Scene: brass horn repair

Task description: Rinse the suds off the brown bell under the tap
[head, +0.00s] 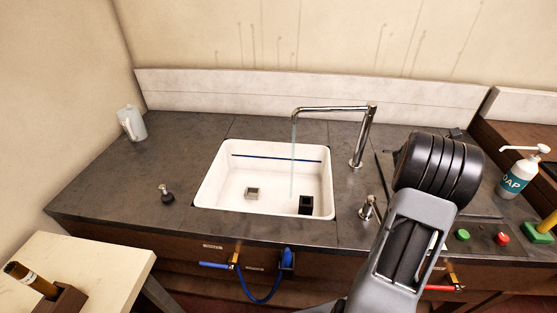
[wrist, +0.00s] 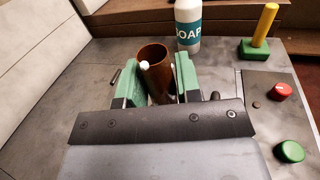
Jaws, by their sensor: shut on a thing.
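In the wrist view the brown bell (wrist: 157,72) stands between the green-padded fingers of my gripper (wrist: 160,80), which is shut on it. A small white blob, like suds, shows near its rim. In the head view my arm hides the gripper and the bell, to the right of the sink. The chrome tap (head: 362,130) reaches left over the white sink (head: 215,180), and a thin stream of water (head: 293,150) falls from its spout into the basin. The bell is not under the stream.
The sink holds a small square grey piece (head: 252,193) and a black block (head: 306,205). A soap bottle (head: 516,174), a green button (head: 462,235), a red button (head: 502,239) and a yellow post (head: 547,222) stand right. A pale jug (head: 131,124) stands left. The left counter is mostly clear.

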